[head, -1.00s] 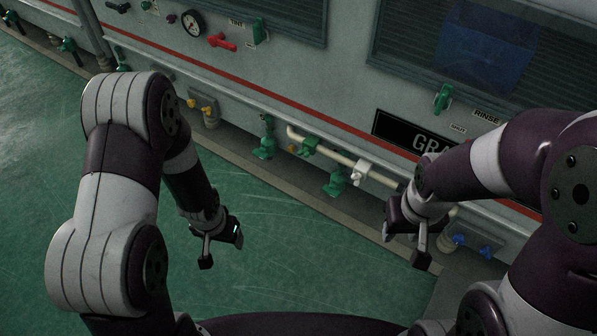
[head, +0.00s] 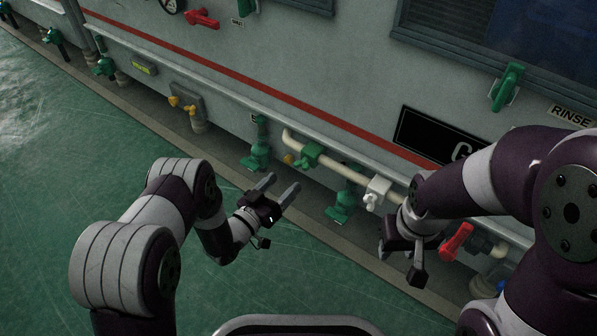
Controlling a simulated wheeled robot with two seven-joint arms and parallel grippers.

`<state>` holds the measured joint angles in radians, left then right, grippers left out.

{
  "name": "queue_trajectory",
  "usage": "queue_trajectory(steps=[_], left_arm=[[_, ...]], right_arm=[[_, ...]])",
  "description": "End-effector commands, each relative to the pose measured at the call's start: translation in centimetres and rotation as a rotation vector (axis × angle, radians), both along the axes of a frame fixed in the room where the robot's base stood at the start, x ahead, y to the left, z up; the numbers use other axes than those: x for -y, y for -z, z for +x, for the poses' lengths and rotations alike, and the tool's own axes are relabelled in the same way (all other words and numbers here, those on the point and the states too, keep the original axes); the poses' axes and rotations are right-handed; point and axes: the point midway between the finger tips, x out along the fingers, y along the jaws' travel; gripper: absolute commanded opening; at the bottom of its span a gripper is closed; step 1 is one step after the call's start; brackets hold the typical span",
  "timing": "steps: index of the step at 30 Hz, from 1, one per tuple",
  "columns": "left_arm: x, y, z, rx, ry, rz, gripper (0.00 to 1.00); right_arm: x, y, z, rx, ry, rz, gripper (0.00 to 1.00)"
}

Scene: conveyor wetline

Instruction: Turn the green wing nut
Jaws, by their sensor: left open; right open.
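A small green wing-shaped fitting (head: 307,156), which looks like the wing nut, sits on a cream pipe (head: 334,160) low along the wall. My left gripper (head: 278,187) is open and empty, its two fingers pointing up toward the wall, in the picture just below and left of the fitting and apart from it. My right gripper (head: 400,264) is open and points down, in front of the pipe's right end, which it partly hides. Nothing is seen between its fingers.
Green valves stand left (head: 258,152) and right (head: 343,203) of the fitting. A white valve (head: 376,193) is on the pipe, and a red handle (head: 457,242) is beside my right gripper. The green floor (head: 60,200) is clear.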

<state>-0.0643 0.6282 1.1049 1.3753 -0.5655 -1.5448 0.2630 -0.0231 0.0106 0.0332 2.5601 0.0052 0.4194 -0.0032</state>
Motion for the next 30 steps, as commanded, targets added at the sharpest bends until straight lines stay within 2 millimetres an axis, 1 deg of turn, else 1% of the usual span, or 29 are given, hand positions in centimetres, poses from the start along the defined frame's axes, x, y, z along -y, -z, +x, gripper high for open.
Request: queue_trajectory(steps=[1,3,7,9,12,20,21,23,24,25,26,30], left_arm=[[0.9,1.0,1.1,0.006,0.004,0.001,0.72],[2.0,0.8,2.5,0.006,0.003,0.0,0.72],[3.5,0.7,4.7,0.003,0.0,0.0,0.72],[4.0,0.6,5.5,0.002,0.001,0.001,0.72],[4.5,0.3,6.2,0.001,0.0,0.001,0.72],[4.6,0.0,6.4,-0.001,-0.002,0.002,0.72],[4.6,0.0,6.4,-0.001,-0.002,0.002,0.66],[4.6,0.0,6.4,-0.001,-0.002,0.002,0.46],[4.6,0.0,6.4,-0.001,-0.002,0.002,0.33],[4.6,0.0,6.4,-0.001,-0.002,0.002,0.23],[4.6,0.0,6.4,-0.001,-0.002,0.002,0.16],[4.6,0.0,6.4,0.0,-0.002,0.002,0.16]], right_arm=[[0.0,1.9,0.0,0.0,0.0,0.0,0.43],[0.0,3.0,0.0,0.0,0.0,0.0,0.43],[0.0,4.5,0.0,0.0,0.0,0.0,0.43],[0.0,5.0,0.0,0.0,0.0,0.0,0.43],[0.0,5.3,0.0,0.0,0.0,0.0,0.43],[0.0,5.2,0.0,0.0,0.0,0.0,0.43],[0.0,5.2,0.0,0.0,0.0,0.0,0.43],[0.0,5.2,0.0,0.0,0.0,0.0,0.43],[0.0,5.2,0.0,0.0,0.0,0.0,0.43],[0.0,5.2,0.0,0.0,0.0,0.0,0.43],[0.0,5.2,0.0,0.0,0.0,0.0,0.43],[0.0,5.1,0.0,0.0,0.0,0.0,0.43]])
